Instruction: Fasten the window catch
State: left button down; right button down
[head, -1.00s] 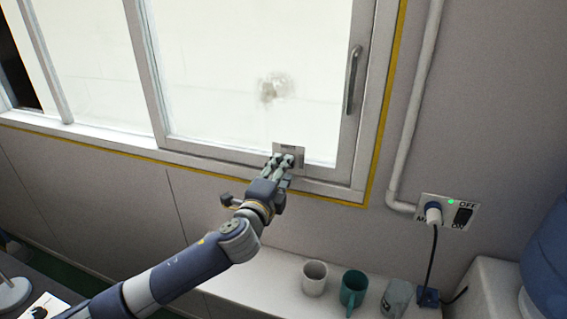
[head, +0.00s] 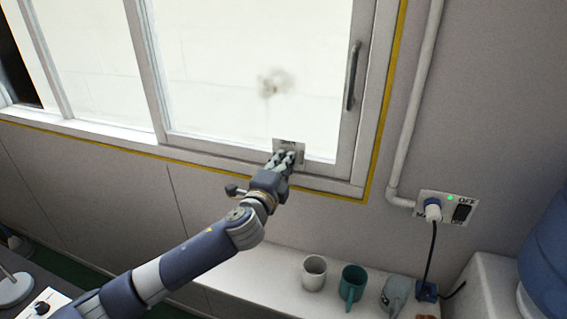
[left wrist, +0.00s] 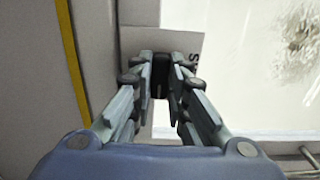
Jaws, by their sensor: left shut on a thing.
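The window catch is a small dark lever on a grey plate (head: 289,145) at the bottom rail of the window sash. In the left wrist view the dark catch lever (left wrist: 160,82) sits between the fingertips, in front of the pale plate (left wrist: 185,45). My left gripper (head: 286,156) is shut on the catch lever; it also shows in the left wrist view (left wrist: 160,88). In the head view its fingers cover most of the lever, so its exact angle is hidden there. My right gripper is not in view.
The window's vertical handle (head: 352,76) is right of the catch. Below on the shelf stand a white mug (head: 314,272), a teal mug (head: 352,284) and a grey mug (head: 395,292). A plugged socket (head: 447,207) with its cable is on the right wall.

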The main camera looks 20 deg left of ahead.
pick_arm(q)
jog(key=n, duration=1.7)
jog(key=shift+n, duration=0.4)
dwell(0.6)
jog(key=c, duration=1.6)
grip_release()
jog(key=shift+o, duration=0.2)
jog(key=s, duration=1.2)
jog(key=shift+a, duration=0.2)
